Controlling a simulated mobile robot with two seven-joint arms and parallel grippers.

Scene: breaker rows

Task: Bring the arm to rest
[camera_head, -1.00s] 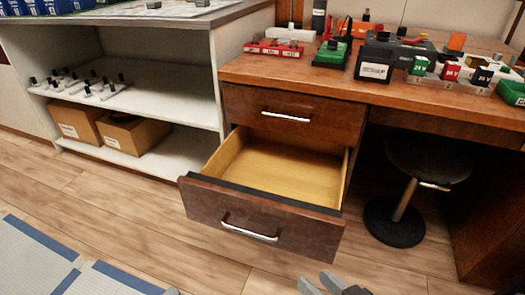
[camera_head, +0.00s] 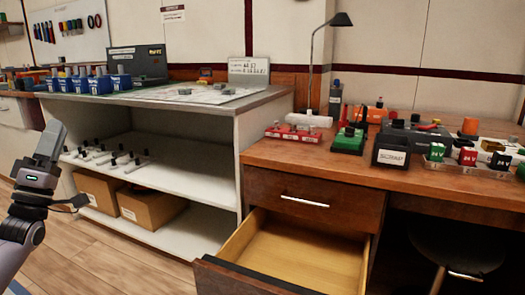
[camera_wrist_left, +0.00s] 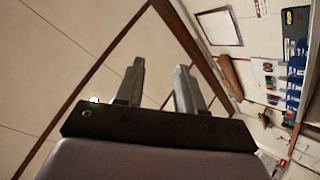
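My left gripper (camera_head: 50,142) is raised at the left of the head view, pointing up, in front of the white shelf unit and holding nothing. In the left wrist view my left gripper (camera_wrist_left: 159,68) shows its two fingers apart with nothing between them. My right gripper is in neither view now. The lower drawer (camera_head: 295,262) of the wooden desk stands pulled out, and the part of its inside that shows is empty.
The wooden desk (camera_head: 345,165) carries red and green breaker blocks, a lamp (camera_head: 310,70) and a black box (camera_head: 391,150). The shelf unit (camera_head: 243,160) holds cardboard boxes (camera_head: 150,207) and small switches. A stool (camera_head: 455,245) stands under the desk. Floor is clear at the lower left.

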